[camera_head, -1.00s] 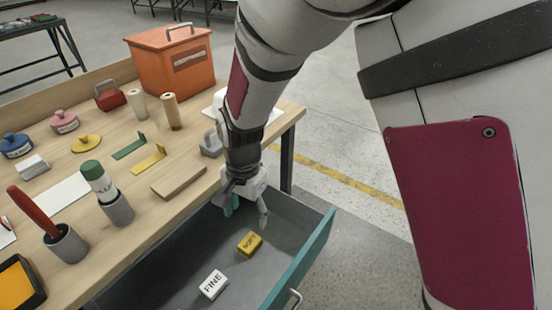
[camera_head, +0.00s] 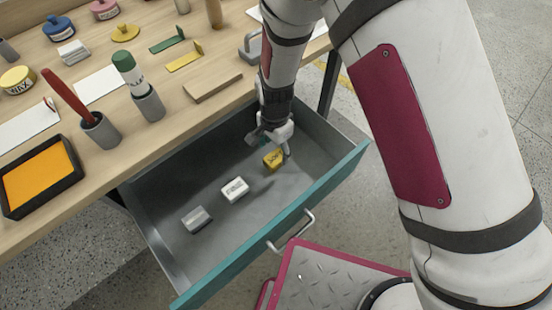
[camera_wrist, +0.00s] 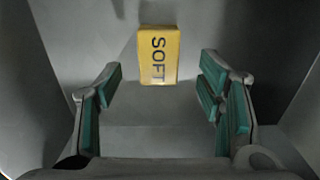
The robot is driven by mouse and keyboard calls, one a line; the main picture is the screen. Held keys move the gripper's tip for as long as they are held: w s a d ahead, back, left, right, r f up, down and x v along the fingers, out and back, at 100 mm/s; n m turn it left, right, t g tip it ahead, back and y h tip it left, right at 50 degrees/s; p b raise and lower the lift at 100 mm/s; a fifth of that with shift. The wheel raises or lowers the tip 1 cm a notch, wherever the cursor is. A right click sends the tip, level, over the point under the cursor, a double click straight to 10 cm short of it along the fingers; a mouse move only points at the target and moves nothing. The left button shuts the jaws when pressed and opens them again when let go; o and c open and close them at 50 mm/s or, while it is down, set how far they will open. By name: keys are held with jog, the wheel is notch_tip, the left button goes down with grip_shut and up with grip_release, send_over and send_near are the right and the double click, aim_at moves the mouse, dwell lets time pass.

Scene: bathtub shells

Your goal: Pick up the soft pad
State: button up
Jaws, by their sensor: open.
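The soft pad (camera_head: 273,159) is a small yellow block lying in the open drawer, toward its right end. In the wrist view the soft pad (camera_wrist: 158,55) shows the word SOFT and lies ahead of the fingers, roughly centred between them. My gripper (camera_head: 270,143) is down inside the drawer, right beside the pad. In the wrist view my gripper (camera_wrist: 160,98) is open, with teal finger pads apart and nothing between them. In the head view one finger partly overlaps the pad's edge, and I cannot tell whether they touch.
The drawer (camera_head: 165,222) has a teal front and a handle (camera_head: 290,232). A white block (camera_head: 235,189) and a grey-and-white block (camera_head: 196,219) lie left of the pad. The wooden tabletop (camera_head: 200,115) above holds cups, stamps and an orange ink pad (camera_head: 40,176).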

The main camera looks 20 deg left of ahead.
aim_at(275, 157)
jog(key=shift+f+b, duration=0.55)
jog(key=shift+f, duration=2.1)
jog(key=c, duration=1.3)
jog(key=shift+c, duration=0.2)
jog(key=shift+r, duration=0.15)
notch_tip(275, 157, up, 10)
jog(key=shift+d+f+p, duration=0.1)
jog(key=shift+p, duration=0.85)
jog(key=o, duration=0.7)
jog(key=shift+c, duration=0.2)
jog(key=c, duration=0.4)
